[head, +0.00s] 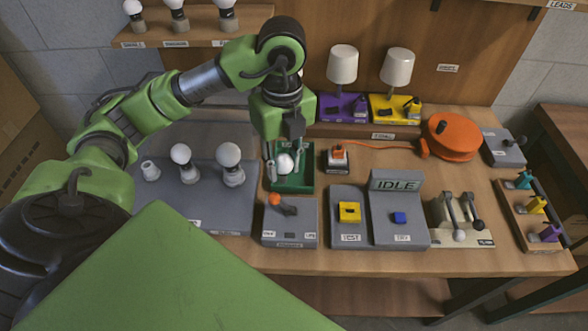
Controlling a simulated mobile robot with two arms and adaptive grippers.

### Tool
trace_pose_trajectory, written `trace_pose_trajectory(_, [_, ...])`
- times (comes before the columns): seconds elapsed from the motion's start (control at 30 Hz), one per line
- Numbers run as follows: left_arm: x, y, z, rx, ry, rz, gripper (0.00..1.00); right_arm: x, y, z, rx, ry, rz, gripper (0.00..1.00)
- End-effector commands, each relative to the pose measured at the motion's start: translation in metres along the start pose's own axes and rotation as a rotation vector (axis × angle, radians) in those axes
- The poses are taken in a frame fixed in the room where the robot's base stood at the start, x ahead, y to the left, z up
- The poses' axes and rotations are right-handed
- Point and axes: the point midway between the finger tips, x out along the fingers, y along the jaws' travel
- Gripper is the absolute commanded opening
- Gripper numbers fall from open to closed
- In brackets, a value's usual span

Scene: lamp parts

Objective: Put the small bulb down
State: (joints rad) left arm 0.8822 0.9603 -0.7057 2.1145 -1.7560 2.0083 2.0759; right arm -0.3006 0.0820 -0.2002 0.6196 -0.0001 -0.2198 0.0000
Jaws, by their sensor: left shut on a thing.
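My left gripper (284,168) points down over the green tray (294,186) near the middle of the bench. It is shut on a small white bulb (285,163), which shows between the fingers. I cannot tell whether the bulb touches the tray. Left of it, a grey board (215,208) carries a short white holder (150,171) with no globe visible on it, a medium bulb (182,155) and a larger bulb (229,157). My right gripper is not in view.
Two lamps (343,63) (397,67) stand behind. An IDLE panel (397,184) and an orange reel (453,137) lie right.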

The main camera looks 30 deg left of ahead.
Motion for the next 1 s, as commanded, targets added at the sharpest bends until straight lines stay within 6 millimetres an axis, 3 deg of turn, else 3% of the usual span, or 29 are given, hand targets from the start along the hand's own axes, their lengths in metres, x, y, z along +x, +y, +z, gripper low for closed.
trace_pose_trajectory(0.17, [0.004,-0.004,0.007,-0.084,0.005,0.001,0.1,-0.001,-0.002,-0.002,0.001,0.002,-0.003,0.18])
trace_pose_trajectory(0.53, [0.037,-0.056,0.066,-0.089,0.008,0.001,0.1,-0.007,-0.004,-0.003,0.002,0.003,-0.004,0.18])
trace_pose_trajectory(0.73, [0.07,-0.077,0.091,-0.086,0.006,0.005,0.1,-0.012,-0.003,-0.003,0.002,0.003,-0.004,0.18])
trace_pose_trajectory(1.0, [0.092,-0.089,0.105,-0.084,0.003,0.0,0.1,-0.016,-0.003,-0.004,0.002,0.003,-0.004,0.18])
